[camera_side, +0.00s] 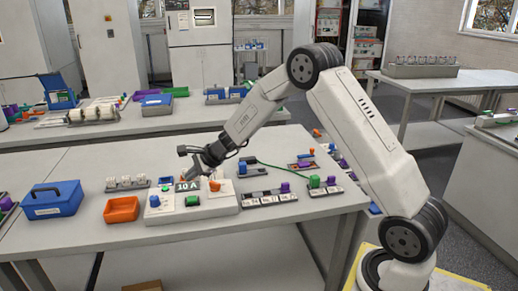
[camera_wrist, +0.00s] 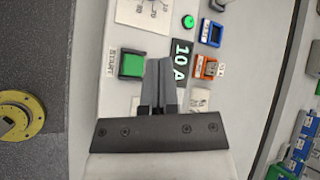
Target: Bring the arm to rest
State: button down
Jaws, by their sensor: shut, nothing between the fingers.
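My gripper (camera_wrist: 158,82) is shut and empty. In the wrist view its fingers lie together over the white cycler panel (camera_wrist: 110,65), between a green START button (camera_wrist: 131,64) and a black "10 A" label (camera_wrist: 181,61). In the side view my gripper (camera_side: 189,152) is at the end of my outstretched arm, just above the cycler (camera_side: 215,206) on the bench. Whether the fingertips touch the panel cannot be told.
A blue box (camera_side: 52,201) and an orange bin (camera_side: 121,210) stand left of the cycler. Several small fixtures with green and purple parts (camera_side: 322,184) are to its right, with a green cable (camera_side: 275,166) behind. The bench (camera_side: 120,236) is clear at the front.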

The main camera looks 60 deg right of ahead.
jog(key=shift+s+a+n, duration=0.25)
jog(key=shift+s+n, duration=0.05)
jog(key=shift+s, duration=0.05)
jog(key=s+a+n+g+h, duration=0.2)
jog(key=s+a+n, duration=0.1)
jog(key=s+n, duration=0.7)
jog(key=s+a+n+g+h, duration=0.2)
jog(key=s+n, duration=0.9)
jog(key=s, duration=0.8)
jog(key=shift+a+r+g, duration=0.4)
jog(key=shift+a+g, duration=0.4)
jog(key=shift+w, duration=0.15)
dwell(1.0)
